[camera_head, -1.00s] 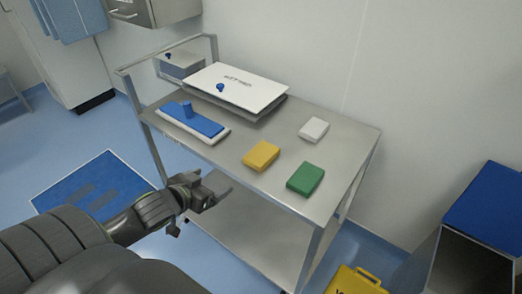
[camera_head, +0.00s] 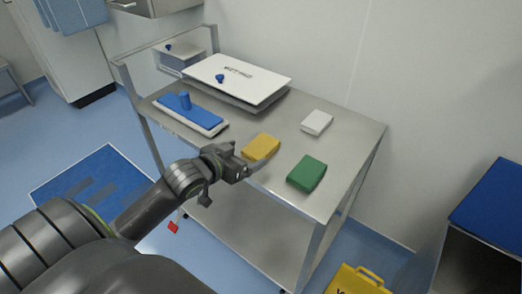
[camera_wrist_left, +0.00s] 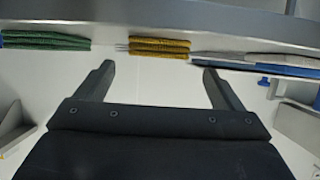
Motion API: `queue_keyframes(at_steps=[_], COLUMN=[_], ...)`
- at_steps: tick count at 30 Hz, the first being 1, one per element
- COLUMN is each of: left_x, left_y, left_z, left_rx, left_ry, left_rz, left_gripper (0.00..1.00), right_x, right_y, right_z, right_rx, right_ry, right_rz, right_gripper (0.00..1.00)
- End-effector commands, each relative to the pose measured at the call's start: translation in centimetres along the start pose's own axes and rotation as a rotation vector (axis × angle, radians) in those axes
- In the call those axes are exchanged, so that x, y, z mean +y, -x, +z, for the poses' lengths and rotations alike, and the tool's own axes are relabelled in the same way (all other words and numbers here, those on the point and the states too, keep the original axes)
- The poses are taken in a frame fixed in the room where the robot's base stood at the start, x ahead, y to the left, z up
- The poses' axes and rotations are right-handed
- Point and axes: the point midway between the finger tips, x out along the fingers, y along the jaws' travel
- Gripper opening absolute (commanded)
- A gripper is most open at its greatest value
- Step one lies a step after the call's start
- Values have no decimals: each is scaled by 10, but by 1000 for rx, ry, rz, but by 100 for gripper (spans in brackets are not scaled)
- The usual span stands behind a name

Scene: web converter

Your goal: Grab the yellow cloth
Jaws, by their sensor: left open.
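The yellow cloth (camera_head: 262,146) is a folded flat block near the front edge of the steel trolley top. It also shows edge-on in the left wrist view (camera_wrist_left: 160,47), between my two fingers and beyond their tips. My left gripper (camera_head: 247,162) is at the trolley's front edge, close to the cloth's near side. In the left wrist view the gripper (camera_wrist_left: 159,82) has its jaws wide apart with nothing between them. In the head view a fingertip overlaps the cloth's near edge; contact cannot be told. My right gripper is not in view.
A green cloth (camera_head: 307,173) lies right of the yellow one, a white cloth (camera_head: 317,122) behind. A blue-and-white mop pad (camera_head: 189,115) and a white-lidded box (camera_head: 236,80) stand on the trolley (camera_head: 345,150). A yellow floor sign (camera_head: 355,281) is lower right.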

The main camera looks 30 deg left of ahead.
Motion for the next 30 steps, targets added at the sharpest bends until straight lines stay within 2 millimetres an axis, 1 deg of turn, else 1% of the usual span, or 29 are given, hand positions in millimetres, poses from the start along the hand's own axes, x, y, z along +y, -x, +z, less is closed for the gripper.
queue_keyframes(at_steps=[1,3,8,10,15,18,22,28,30], left_x=[0,0,0,1,4,3,3,3,3], left_y=[-9,-16,-24,-31,-56,-67,-73,-73,-73], left_z=[0,0,0,-2,-7,-6,-6,-6,-6], left_rx=[2,1,0,2,1,0,0,-1,-1], left_ry=[2,1,1,1,3,2,-1,-1,-1], left_rz=[-1,-1,-1,0,0,-1,-1,-1,-1], left_gripper=[89,89,89,89,89,89,89,89,80], right_x=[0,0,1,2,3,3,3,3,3], right_y=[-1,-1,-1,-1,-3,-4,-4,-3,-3], right_z=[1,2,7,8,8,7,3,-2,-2], right_rx=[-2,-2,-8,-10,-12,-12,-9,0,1], right_ry=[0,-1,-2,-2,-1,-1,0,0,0], right_rz=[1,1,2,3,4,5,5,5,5], right_gripper=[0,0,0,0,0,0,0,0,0])
